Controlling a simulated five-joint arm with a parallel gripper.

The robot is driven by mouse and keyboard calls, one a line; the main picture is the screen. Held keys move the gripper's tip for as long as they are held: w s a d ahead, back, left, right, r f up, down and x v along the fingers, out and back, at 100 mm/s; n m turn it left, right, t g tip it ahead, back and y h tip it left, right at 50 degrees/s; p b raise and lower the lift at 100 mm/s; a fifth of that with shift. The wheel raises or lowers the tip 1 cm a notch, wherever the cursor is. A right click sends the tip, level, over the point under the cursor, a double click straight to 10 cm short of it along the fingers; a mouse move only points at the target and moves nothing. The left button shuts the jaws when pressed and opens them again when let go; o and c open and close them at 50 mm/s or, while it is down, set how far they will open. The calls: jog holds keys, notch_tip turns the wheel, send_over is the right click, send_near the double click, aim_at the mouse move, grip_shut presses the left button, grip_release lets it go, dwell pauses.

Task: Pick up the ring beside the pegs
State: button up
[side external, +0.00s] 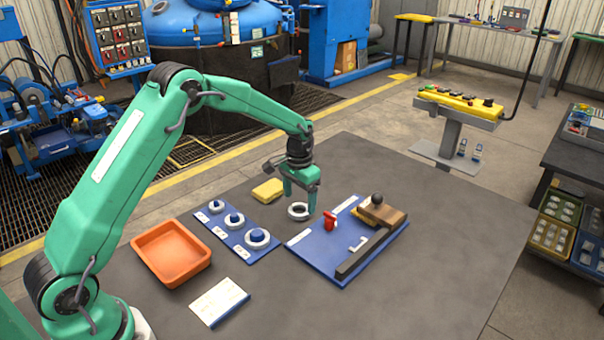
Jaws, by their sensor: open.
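A pale ring (298,212) with a dark hole lies on the grey table, between the blue peg board and the larger blue board. The peg board (247,254) carries three blue pegs, the front one (257,235) being the largest. My green gripper (300,202) is open and points down at the loose ring. Its fingers come down at the ring's far side and right side. I cannot tell whether they touch it or how high the tips are.
The larger blue board (318,256) at right holds a red piece (330,221), a wooden block (384,213) and a dark bar. An orange tray (172,253), a white card (219,301) and a yellow block (267,190) lie nearby. The table's right side is clear.

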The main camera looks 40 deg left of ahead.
jog(key=shift+f, duration=1.45)
jog(key=c, duration=1.2)
